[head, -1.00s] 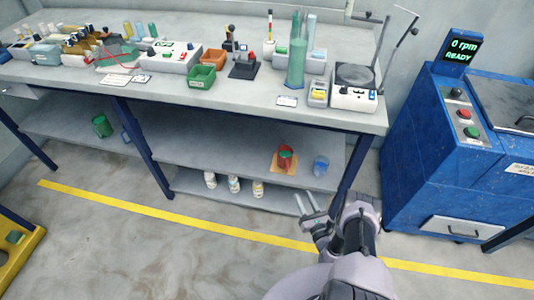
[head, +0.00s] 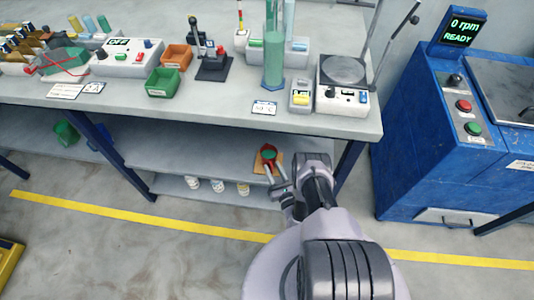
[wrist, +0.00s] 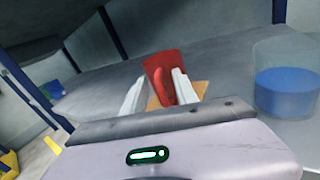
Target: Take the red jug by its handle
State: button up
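The red jug (wrist: 162,59) stands on an orange-tan mat (wrist: 200,88) on the shelf below the bench. Its handle (wrist: 159,84) faces my gripper (wrist: 158,82). In the wrist view the two pale fingers are apart, with the handle showing between them; I cannot tell how far past the tips it reaches.
A clear beaker of blue liquid (wrist: 287,92) stands to the right of the jug. White bottles (head: 218,185) stand on the bottom shelf. The bench top (head: 215,108) overhangs; a blue leg (head: 349,163) is at right.

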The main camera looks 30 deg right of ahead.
jog(key=shift+s+r, duration=0.1)
jog(key=shift+s, duration=0.05)
jog(key=shift+s+a+r, duration=0.1)
jog(key=shift+s, duration=0.05)
jog(key=shift+c, duration=1)
grip_shut()
